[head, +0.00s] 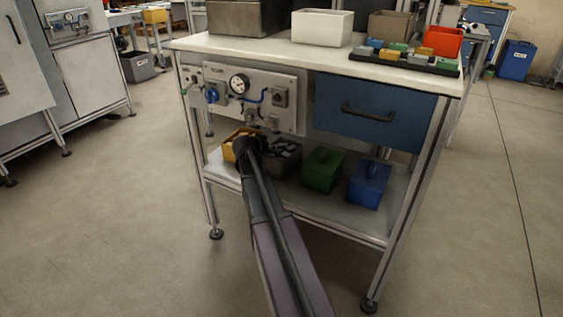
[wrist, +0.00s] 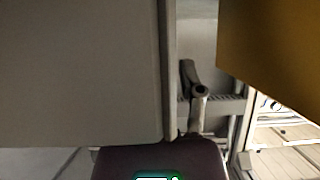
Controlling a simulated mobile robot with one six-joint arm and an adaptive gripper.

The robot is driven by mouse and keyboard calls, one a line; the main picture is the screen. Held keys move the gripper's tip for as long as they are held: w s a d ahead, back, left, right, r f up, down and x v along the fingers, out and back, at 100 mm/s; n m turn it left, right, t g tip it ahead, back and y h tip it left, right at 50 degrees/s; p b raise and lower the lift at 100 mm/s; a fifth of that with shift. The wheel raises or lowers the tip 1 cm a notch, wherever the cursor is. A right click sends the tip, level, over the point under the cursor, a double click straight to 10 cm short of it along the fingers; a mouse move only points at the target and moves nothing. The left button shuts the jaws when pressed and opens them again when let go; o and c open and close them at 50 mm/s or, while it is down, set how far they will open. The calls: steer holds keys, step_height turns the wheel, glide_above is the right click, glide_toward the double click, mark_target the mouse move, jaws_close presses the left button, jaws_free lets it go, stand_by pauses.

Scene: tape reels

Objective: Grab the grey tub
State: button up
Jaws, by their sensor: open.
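A grey tub (head: 284,163) with dark and light pieces in it sits on the lower shelf of the workbench, between a yellow bin and a green box. My arm partly covers its left side. My gripper (head: 246,147) is at the shelf, in front of the gap between the yellow bin (head: 230,149) and the grey tub. In the wrist view a broad grey surface (wrist: 80,75), perhaps the tub's wall, fills the left, and a yellow surface (wrist: 275,55) hangs at upper right. My gripper is open; its fingers are mostly hidden, and I see nothing held.
A green box (head: 322,170) and a blue box (head: 369,184) stand to the right on the shelf (head: 325,212). A panel with a gauge (head: 239,84) and a blue drawer (head: 370,112) hang above. A bench leg (head: 400,225) stands at the right. The floor in front is clear.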

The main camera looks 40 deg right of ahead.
stand_by(0.4)
jaws_close()
steer(key=shift+r, duration=0.15)
step_height(320, 180, up, 3)
steer(key=p, duration=0.3)
steer(key=shift+r, duration=0.1)
steer(key=shift+s+a+r+p, duration=0.2)
steer(key=shift+a+p, duration=0.1)
steer(key=shift+p, duration=0.15)
steer(key=s+a, duration=0.3)
steer(key=a, duration=0.5)
steer(key=s+a, duration=0.3)
steer(key=a, duration=0.5)
steer(key=shift+s+f, duration=0.15)
steer(key=shift+s, duration=0.1)
